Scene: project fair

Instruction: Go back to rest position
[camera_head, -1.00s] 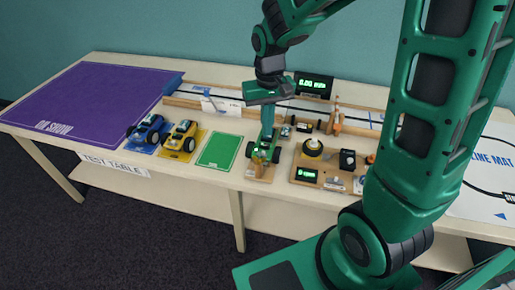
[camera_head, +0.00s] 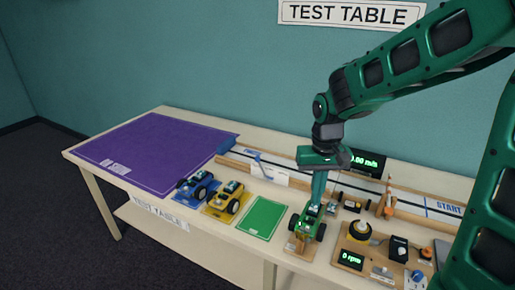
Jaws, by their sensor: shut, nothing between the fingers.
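My gripper (camera_head: 317,201) is shut and points down, directly over or touching the green toy car (camera_head: 306,226). Nothing shows between the fingers. The green car sits on a small wooden stand (camera_head: 298,246) near the table's front edge. My gripper's fingers cover part of the car, so I cannot tell whether they touch it. My green arm reaches in from the right and bends down to the gripper.
The test table (camera_head: 165,119) carries a purple mat (camera_head: 150,150), a blue car (camera_head: 195,186), a yellow car (camera_head: 230,198) and a bare green card (camera_head: 262,217). A wooden track (camera_head: 270,172) with a speed display (camera_head: 360,160) runs behind. A wheel rig (camera_head: 360,231) stands right.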

